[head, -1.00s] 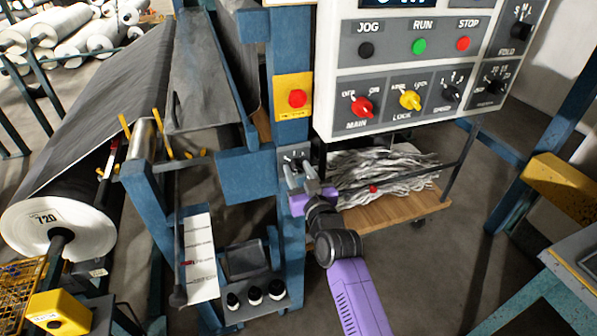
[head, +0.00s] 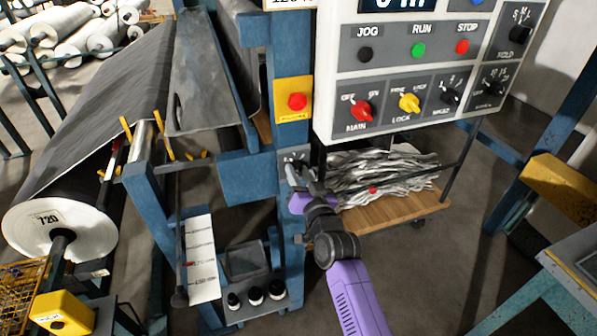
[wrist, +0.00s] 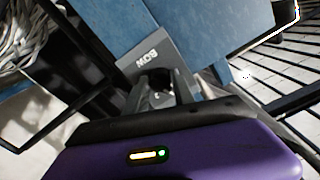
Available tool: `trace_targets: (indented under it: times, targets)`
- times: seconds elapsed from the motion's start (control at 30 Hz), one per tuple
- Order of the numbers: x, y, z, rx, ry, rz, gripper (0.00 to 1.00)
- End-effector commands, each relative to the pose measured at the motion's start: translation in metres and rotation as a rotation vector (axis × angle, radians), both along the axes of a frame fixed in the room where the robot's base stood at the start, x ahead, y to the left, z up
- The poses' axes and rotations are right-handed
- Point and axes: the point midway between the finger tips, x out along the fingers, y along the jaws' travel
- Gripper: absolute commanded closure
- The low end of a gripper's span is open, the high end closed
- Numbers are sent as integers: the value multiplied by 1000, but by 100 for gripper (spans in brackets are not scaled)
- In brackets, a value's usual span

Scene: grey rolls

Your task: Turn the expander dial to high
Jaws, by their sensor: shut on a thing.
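The expander dial (wrist: 158,82) is a small dark knob on a grey plate (wrist: 143,63) fixed to the blue machine frame. In the head view the plate (head: 292,157) sits below the red stop button, and my gripper hides most of the dial. My gripper (head: 298,172) is shut on the dial from the front. Some lettering on the plate shows above the knob, tilted; the dial's pointer setting is not readable.
A white control panel (head: 430,75) with buttons and knobs overhangs to the right of my gripper. A yellow plate with a red button (head: 296,100) is above. A wooden cart (head: 395,208) with grey scraps stands behind.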

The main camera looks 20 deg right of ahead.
Motion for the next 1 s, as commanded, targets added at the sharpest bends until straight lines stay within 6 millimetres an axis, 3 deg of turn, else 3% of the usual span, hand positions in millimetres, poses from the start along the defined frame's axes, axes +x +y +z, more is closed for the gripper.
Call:
trace_targets:
  times: [1.0]
  targets:
    - [0,1,1,947,2,-1,100]
